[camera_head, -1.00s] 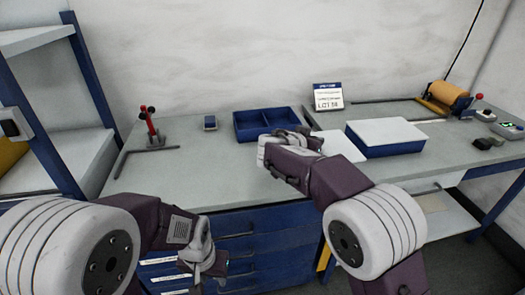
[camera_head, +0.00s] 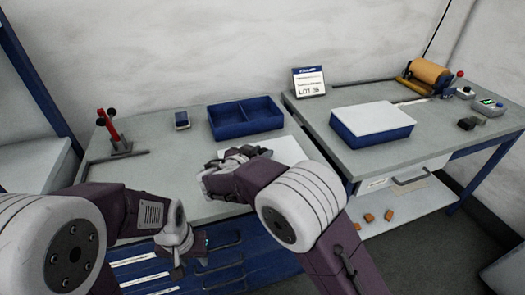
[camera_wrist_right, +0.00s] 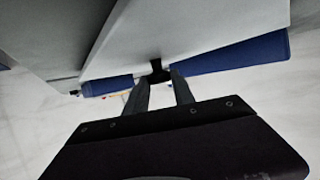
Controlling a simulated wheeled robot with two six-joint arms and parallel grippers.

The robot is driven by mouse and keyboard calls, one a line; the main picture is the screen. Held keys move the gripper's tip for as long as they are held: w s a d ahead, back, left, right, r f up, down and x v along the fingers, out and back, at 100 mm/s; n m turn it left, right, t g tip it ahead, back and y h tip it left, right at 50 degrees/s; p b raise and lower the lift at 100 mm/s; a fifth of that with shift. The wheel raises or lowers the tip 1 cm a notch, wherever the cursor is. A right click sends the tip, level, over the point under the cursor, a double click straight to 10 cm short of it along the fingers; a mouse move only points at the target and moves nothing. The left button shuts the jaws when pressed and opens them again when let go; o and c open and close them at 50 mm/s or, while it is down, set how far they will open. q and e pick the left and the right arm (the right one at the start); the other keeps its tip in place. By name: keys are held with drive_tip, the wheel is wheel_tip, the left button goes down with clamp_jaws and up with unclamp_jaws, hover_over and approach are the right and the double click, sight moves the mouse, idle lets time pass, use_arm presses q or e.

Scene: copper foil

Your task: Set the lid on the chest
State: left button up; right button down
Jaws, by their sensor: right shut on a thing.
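The open blue chest (camera_head: 232,133), with a divider inside, stands on the left bench near the wall. The lid, a flat white panel (camera_head: 285,150), is in front of the chest and to its right, not on it. My right gripper (camera_head: 228,163) is in front of the chest, beside the panel. In the right wrist view its fingers (camera_wrist_right: 162,88) are shut on a small black knob (camera_wrist_right: 159,71) at the panel (camera_wrist_right: 190,22). Blue walls show behind. My left gripper (camera_head: 183,255) hangs low before the blue drawers; its jaws are unclear.
A blue box with a white top (camera_head: 372,130) stands on the right bench. The lot sign (camera_head: 309,82), a red-handled tool (camera_head: 113,135) and a small blue device (camera_head: 181,121) are nearby. Orange blocks (camera_head: 369,217) lie on the lower shelf. The left bench's front is clear.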

drive_tip(key=shift+w+d+f, duration=0.15)
drive_tip(key=shift+w+f, duration=0.35)
drive_tip(key=shift+f, duration=0.15)
drive_tip(key=shift+s+r, duration=0.2)
drive_tip(key=shift+s, duration=0.25)
drive_tip(key=shift+f, duration=0.1)
drive_tip(key=c, duration=1.1)
unclamp_jaws()
drive_tip(key=shift+w+f, duration=0.1)
drive_tip(key=shift+w, duration=0.1)
use_arm(q)
drive_tip(key=shift+w+f, duration=0.3)
drive_tip(key=shift+f, duration=0.05)
use_arm(e)
drive_tip(key=shift+o, duration=0.2)
drive_tip(key=shift+s, duration=0.1)
